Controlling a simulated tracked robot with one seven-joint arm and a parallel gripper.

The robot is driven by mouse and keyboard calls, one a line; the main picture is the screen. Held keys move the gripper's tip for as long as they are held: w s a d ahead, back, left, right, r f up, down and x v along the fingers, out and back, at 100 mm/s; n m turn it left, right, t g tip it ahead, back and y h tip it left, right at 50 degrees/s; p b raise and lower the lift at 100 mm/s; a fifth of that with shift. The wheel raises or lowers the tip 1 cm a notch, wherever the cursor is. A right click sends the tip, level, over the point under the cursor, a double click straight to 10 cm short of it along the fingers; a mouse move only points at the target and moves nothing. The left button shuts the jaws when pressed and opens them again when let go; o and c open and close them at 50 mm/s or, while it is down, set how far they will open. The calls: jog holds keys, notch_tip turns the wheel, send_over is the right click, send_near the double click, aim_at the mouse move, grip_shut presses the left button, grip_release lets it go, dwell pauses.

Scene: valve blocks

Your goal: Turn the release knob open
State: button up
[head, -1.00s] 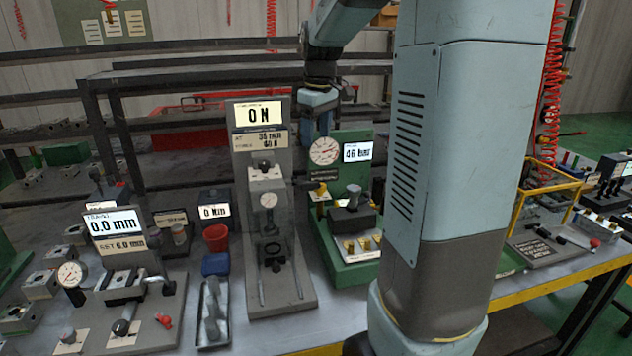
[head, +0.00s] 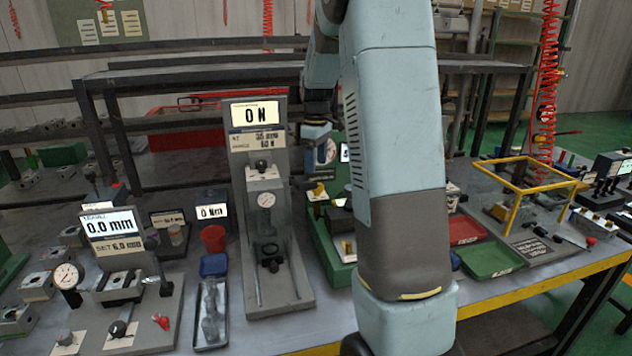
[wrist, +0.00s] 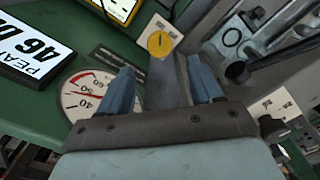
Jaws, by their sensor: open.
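A round yellow knob (wrist: 160,43) with a dark mark sits on a small white plate on the green station, near the top middle of the wrist view; I take it for the release knob. A yellow part (head: 316,190) shows on the station in the head view, but I cannot tell if it is the same knob. My gripper (wrist: 161,68) is open, its two blue-grey fingers on either side of a grey upright piece (wrist: 168,85), with the knob just beyond the fingertips. Contact cannot be told. In the head view my arm hides much of the green station (head: 325,243).
Metal bars (wrist: 275,38) and a dark round end (wrist: 237,72) stand close on the right. In the head view, a grey test stand (head: 285,285) rises left of the green station.

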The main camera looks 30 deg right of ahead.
aim_at(317, 190)
notch_tip(317, 190, down, 7)
dwell(0.3)
jog(key=c, duration=1.1)
jog(key=shift+o, duration=0.2)
jog(key=shift+m, duration=0.3)
jog(key=m, duration=0.3)
jog(key=shift+d, duration=0.1)
jog(key=m, duration=1)
jog(key=shift+d+r, duration=0.1)
jog(key=shift+m, duration=0.4)
